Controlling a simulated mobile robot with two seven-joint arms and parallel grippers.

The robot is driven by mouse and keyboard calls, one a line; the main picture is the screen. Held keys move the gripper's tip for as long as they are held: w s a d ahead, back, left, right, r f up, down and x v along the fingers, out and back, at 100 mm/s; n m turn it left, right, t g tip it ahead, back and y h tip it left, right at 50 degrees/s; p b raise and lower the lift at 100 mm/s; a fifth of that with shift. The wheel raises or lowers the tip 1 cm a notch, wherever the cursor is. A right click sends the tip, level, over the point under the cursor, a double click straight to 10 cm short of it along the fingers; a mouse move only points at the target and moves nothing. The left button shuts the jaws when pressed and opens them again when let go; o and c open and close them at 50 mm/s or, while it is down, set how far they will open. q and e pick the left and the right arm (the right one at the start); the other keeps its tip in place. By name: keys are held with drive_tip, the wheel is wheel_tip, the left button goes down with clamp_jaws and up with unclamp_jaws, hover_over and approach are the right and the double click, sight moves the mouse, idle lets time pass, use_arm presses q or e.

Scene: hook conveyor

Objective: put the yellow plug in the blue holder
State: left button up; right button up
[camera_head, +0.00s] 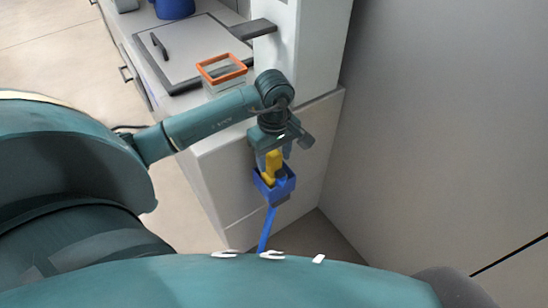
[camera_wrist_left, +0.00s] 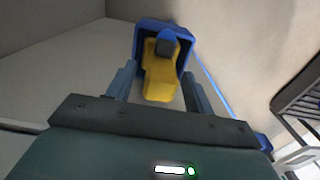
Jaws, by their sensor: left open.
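The yellow plug (camera_head: 272,164) sits in the blue holder (camera_head: 289,187), its lower part inside the holder and its upper part sticking out. My left gripper (camera_head: 274,154) is right above the holder, with its fingers pointing down towards it. In the left wrist view the fingers (camera_wrist_left: 159,84) are apart, one on each side of the yellow plug (camera_wrist_left: 160,82), with the blue holder (camera_wrist_left: 148,32) just beyond. A dark blue-grey piece covers part of the plug. Whether the plug is fully seated I cannot tell. My right gripper is not in view.
A thin blue strip (camera_head: 267,230) runs down from the holder. A white cabinet (camera_head: 222,165) stands close behind my left arm. On its top are an orange-rimmed clear box (camera_head: 222,68), a grey board and a blue container (camera_head: 174,8). A plain wall is at the right.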

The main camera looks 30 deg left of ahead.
use_arm(q)
wheel_tip(320, 180, up, 10)
drive_tip(key=shift+r, duration=0.25)
drive_tip(key=s+d+f+n+g+h, duration=0.1)
drive_tip(key=s+d+h, duration=0.35)
drive_tip(key=d, duration=0.45)
drive_tip(key=s+d+f+n+g+h, duration=0.1)
drive_tip(key=s+d+h, duration=0.2)
drive_tip(key=d+h, duration=0.35)
drive_tip(key=s+d+r+n+t+h, duration=0.2)
drive_tip(key=d+r+n+t+h, duration=0.4)
drive_tip(key=d+r+n+h, duration=0.65)
drive_tip(key=w+a+f+n+t+y, duration=0.2)
drive_tip(key=a+f+n+t+y, duration=0.4)
drive_tip(key=n, duration=1)
drive_tip(key=w+a+f+n+t+y, duration=0.3)
drive_tip(key=a+f+n+t+y, duration=0.4)
drive_tip(key=n, duration=0.9)
drive_tip(key=s+a+f+n+g+y, duration=0.1)
drive_tip(key=s+f+n+g+y, duration=0.4)
drive_tip(key=f+n, duration=0.5)
drive_tip(key=s+y, duration=0.1)
drive_tip(key=s, duration=0.1)
drive_tip(key=shift+s+f, duration=0.15)
drive_tip(key=shift+s, duration=0.2)
